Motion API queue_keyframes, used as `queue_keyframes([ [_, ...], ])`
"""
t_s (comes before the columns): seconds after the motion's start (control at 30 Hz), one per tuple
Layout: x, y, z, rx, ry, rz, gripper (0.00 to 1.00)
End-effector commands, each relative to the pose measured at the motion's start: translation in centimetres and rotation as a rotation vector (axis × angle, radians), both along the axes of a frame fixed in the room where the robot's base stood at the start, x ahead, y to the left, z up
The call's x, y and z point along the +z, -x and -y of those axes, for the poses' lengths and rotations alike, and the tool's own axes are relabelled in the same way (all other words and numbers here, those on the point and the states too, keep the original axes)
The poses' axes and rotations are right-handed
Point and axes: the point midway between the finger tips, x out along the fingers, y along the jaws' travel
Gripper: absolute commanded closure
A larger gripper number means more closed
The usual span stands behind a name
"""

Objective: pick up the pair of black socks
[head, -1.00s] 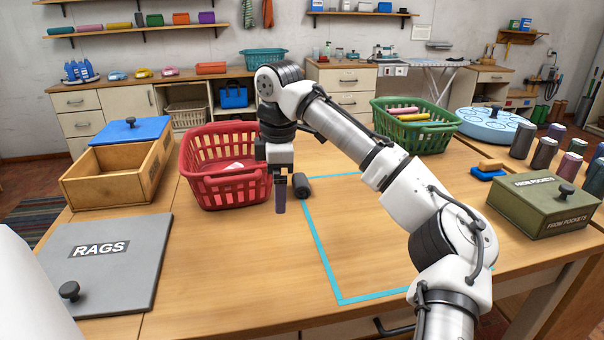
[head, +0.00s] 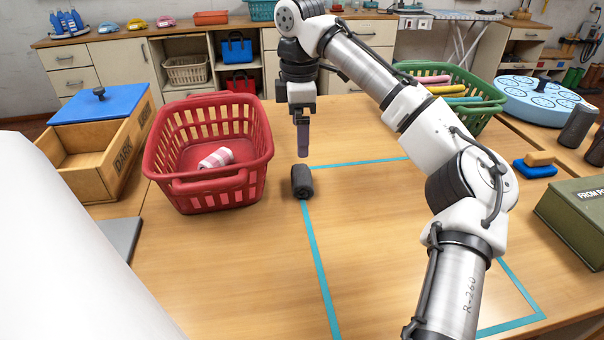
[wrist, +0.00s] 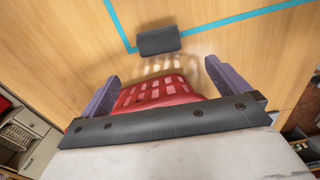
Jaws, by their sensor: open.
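The pair of black socks (head: 302,181) is a dark rolled bundle on the wooden table, at the corner of the blue-green tape outline. It also shows in the wrist view (wrist: 158,41), beyond the fingertips. My gripper (head: 303,150) points down, behind and above the socks in the head view, apart from them. In the wrist view my gripper (wrist: 162,78) has its two purple-grey fingers wide apart with nothing held between them. The red basket shows between the fingers there, farther off.
The red basket (head: 178,190) stands just left of the socks, with a pink-and-white striped roll (head: 216,158) inside. A wooden box (head: 87,180) is at the far left, and a green basket (head: 480,112) at the back right. The taped area (head: 400,250) is clear apart from my arm above it.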

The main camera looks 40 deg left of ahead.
Motion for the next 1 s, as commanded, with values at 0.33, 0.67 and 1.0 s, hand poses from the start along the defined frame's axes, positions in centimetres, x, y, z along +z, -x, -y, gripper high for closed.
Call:
queue_keyframes([
  [0.33, -6.5, 0.0, 0.0, 0.000, 0.001, -0.001, 0.00],
  [0.67, -9.4, -0.1, -0.1, -0.002, 0.003, 0.000, 0.00],
  [1.0, -12.9, 0.0, -0.4, -0.001, -0.001, -0.001, 0.00],
])
